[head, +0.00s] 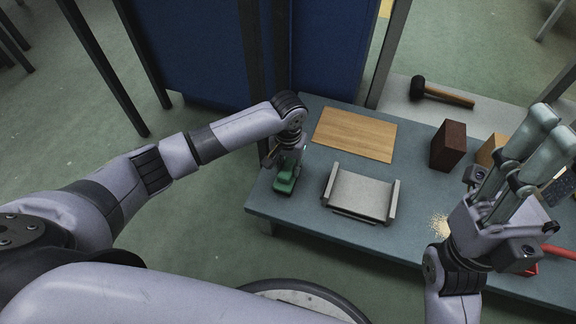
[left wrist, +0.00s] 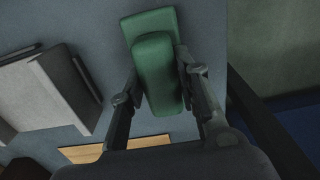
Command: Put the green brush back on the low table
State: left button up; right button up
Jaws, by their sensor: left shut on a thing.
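The green brush (head: 285,184) is at the left end of the low table (head: 312,232) in the head view. My left gripper (head: 284,158) points down and is shut on the brush. In the left wrist view the brush (left wrist: 158,72) sits between both fingers, with the table's grey-blue top (left wrist: 95,25) behind it. I cannot tell whether the brush touches the tabletop. My right gripper (head: 548,128) is raised over the right part of the table, fingers upward; its jaw opening is unclear.
A grey metal dustpan-like tray (head: 361,195) lies right of the brush. A wooden board (head: 356,134) lies behind it. A dark brown block (head: 448,146), a black-headed mallet (head: 440,92) and tan crumbs (head: 440,224) are farther right. A blue panel (head: 200,50) stands behind the table.

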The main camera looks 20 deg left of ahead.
pick_arm(q)
jog(key=o, duration=1.1)
jog(key=shift+r, duration=0.1)
